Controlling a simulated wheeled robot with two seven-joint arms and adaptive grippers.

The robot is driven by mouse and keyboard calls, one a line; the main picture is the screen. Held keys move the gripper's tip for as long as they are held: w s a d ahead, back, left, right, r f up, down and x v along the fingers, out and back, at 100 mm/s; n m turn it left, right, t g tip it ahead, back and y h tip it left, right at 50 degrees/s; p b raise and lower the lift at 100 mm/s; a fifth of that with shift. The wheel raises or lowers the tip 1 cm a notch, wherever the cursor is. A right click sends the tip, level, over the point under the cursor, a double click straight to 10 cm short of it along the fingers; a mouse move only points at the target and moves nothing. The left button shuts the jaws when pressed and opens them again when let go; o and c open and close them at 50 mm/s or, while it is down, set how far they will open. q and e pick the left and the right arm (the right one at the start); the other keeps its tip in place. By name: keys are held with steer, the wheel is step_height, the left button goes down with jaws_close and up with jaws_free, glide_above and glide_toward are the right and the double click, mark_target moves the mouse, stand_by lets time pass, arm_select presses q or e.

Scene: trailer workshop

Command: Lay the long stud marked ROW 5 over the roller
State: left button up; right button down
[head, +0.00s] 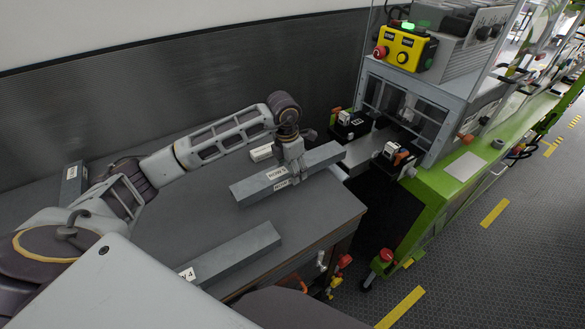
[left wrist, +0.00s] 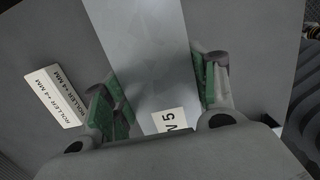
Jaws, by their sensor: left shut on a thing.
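The long grey stud (head: 248,191) lies lengthwise toward the machine, its right end at about the table's right edge. In the left wrist view the stud (left wrist: 140,40) runs between the green finger pads, and its white label (left wrist: 168,120) shows a partly hidden word ending in 5. My left gripper (head: 296,176) is shut on the stud near its middle, from above. The gap under the stud is too small to judge. A small pale piece (head: 340,172) under its right end may be the roller; I cannot tell. My right gripper is out of view.
Another grey stud (head: 235,255), marked 4, lies at the table's front. A short labelled block (head: 72,184) is at the left. A white label reading ROLLER +4 MM (left wrist: 58,95) is beside the held stud. The green machine (head: 440,190) stands right, across a dark gap.

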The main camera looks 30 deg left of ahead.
arm_select(q)
steer(key=shift+f+b, duration=1.35)
steer(key=shift+f, duration=0.55)
steer(key=shift+f, duration=0.2)
steer(key=o, duration=1.3)
steer(key=shift+s+a+r, duration=0.1)
steer(key=shift+s+r, duration=0.1)
steer(key=shift+r, duration=1.8)
steer(key=shift+s+a+r, duration=0.15)
steer(key=shift+s+r, duration=0.05)
steer(key=shift+r, duration=1.75)
steer(key=shift+s+a+r, duration=0.1)
steer(key=shift+s+r, duration=0.1)
steer(key=shift+r, duration=1.8)
steer(key=shift+f, duration=0.1)
